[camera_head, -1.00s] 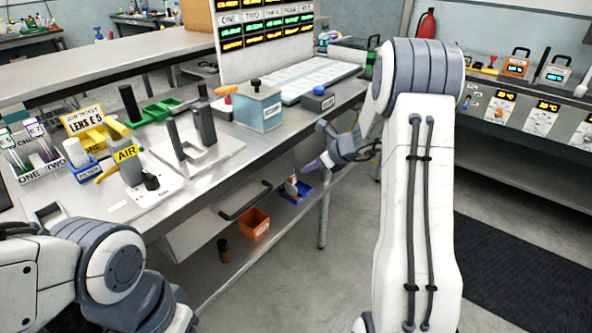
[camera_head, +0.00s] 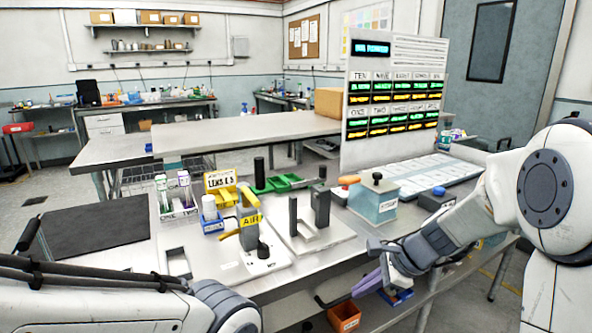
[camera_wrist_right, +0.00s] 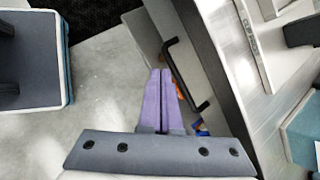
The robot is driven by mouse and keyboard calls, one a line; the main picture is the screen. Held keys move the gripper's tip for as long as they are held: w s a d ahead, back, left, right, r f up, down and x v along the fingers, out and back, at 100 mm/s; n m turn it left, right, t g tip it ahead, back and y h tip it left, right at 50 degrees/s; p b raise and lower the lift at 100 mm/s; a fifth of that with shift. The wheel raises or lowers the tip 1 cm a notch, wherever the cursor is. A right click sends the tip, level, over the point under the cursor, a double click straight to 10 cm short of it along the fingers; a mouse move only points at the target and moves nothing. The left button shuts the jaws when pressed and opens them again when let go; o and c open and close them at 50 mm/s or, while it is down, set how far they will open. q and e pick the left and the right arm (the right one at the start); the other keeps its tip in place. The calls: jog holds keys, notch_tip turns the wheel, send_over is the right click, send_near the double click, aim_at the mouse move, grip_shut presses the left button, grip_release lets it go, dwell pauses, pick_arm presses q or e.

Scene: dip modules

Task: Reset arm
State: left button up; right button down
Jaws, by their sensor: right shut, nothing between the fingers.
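My right gripper (camera_head: 368,284) has purple fingers and hangs in front of the bench's front edge, beside the bench top. In the right wrist view its two purple fingers (camera_wrist_right: 160,88) lie side by side, shut with nothing between them. They point down toward the floor next to a drawer handle (camera_wrist_right: 185,75). My left arm comes in at the bottom left of the head view, and its gripper is out of the picture.
The bench holds an AIR stand (camera_head: 249,226), a dark U-shaped fixture (camera_head: 312,215), a light-blue box (camera_head: 373,203), green trays (camera_head: 283,183) and a display board (camera_head: 392,95). An orange bin (camera_head: 344,317) sits below. Open floor shows in the wrist view.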

jog(key=s+a+n+g+h, duration=0.2)
jog(key=s+a+n+g, duration=0.2)
jog(key=s+a+n, duration=0.85)
jog(key=s+d+n+h, duration=0.2)
jog(key=s+n+h, duration=0.1)
jog(key=s+n, duration=1)
notch_tip(320, 180, up, 13)
jog(key=p, duration=1.2)
jog(key=shift+s+d+p, duration=0.2)
jog(key=shift+s+p, duration=0.15)
jog(key=shift+p, duration=0.05)
